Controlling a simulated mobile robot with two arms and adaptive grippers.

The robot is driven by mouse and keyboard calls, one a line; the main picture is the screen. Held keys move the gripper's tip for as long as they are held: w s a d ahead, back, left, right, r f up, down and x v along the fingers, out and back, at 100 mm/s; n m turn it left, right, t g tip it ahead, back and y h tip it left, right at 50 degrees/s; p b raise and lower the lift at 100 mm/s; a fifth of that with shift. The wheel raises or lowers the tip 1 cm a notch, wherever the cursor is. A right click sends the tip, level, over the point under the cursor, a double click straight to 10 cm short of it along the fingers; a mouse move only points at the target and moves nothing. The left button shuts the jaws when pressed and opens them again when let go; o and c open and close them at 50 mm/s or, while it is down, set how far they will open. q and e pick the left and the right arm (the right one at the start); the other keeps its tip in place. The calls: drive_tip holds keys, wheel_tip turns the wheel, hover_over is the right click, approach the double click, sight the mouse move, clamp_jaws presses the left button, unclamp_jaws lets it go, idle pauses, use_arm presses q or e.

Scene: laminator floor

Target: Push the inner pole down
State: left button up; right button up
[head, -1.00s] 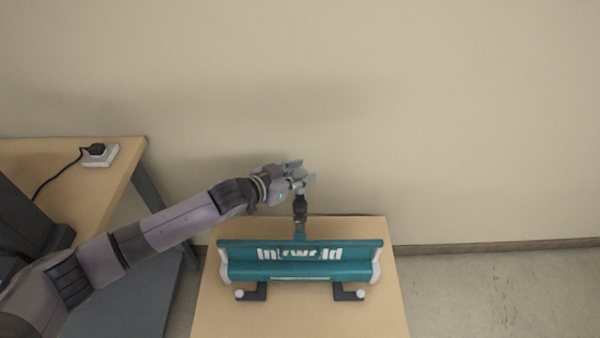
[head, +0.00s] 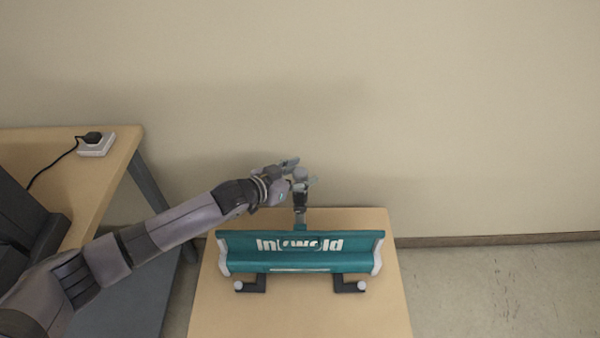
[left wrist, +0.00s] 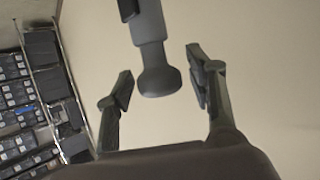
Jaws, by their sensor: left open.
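My left gripper (head: 300,173) is at the top of the pole, reaching in from the left. In the left wrist view the pole's rounded knob (left wrist: 160,80) sits between the two spread fingers of the left gripper (left wrist: 162,88), with gaps on both sides. The gripper is open. My right gripper is not in view.
The laminator stands on a small wooden table (head: 300,315) close to the beige wall. A second table (head: 85,190) with a white power socket (head: 97,146) and black plug is at the left. Floor is free at the right.

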use_arm(q)
drive_tip(key=shift+r, duration=0.1)
drive_tip(key=v, duration=1.2)
